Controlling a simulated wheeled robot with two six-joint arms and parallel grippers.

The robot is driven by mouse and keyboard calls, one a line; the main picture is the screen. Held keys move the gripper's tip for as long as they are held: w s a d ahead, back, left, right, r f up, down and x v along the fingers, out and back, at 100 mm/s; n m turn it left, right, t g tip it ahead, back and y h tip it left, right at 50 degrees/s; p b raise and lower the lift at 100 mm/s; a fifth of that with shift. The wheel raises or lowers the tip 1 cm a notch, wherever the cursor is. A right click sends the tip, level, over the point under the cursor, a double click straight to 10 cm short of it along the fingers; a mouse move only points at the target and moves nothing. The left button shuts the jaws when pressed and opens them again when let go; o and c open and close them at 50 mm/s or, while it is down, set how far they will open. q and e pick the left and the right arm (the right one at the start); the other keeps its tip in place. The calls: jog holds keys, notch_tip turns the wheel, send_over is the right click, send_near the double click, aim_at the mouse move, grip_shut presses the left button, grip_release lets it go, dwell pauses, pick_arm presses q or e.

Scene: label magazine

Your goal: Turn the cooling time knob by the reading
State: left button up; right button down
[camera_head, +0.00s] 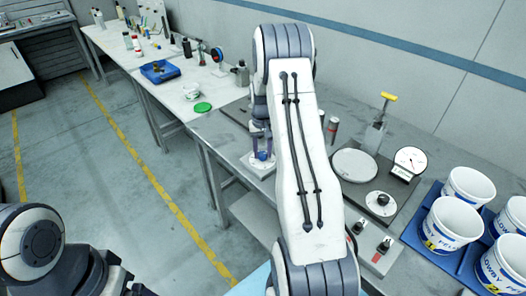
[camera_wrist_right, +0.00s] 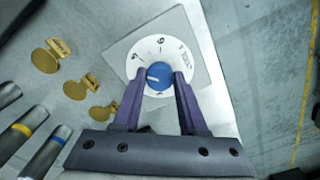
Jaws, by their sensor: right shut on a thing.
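The blue knob (camera_wrist_right: 159,76) sits at the centre of a white round dial (camera_wrist_right: 172,48) with black numerals, on a pale square plate (camera_wrist_right: 117,46). A white line marks the knob's face. My right gripper (camera_wrist_right: 161,82) is shut on the knob, one purple finger on each side. In the head view, my right gripper (camera_head: 262,155) points down at the knob on the bench's near left edge, and my arm hides part of the bench. A gauge with a needle (camera_head: 410,161) stands on the right; its figures are too small to read. My left gripper is not in view.
Right of my arm are a round pale plate (camera_head: 354,165), a dial with a dark knob (camera_head: 381,203) and white buckets (camera_head: 449,225) in a blue tray. In the wrist view, brass discs (camera_wrist_right: 45,61) and dark banded cylinders (camera_wrist_right: 14,136) lie left. Floor left of the bench is clear.

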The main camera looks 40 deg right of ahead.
jog(key=m, duration=0.4)
jog(key=shift+w+r+m, duration=0.1)
jog(key=shift+m, duration=2.1)
jog(key=shift+c, duration=2.2)
grip_release()
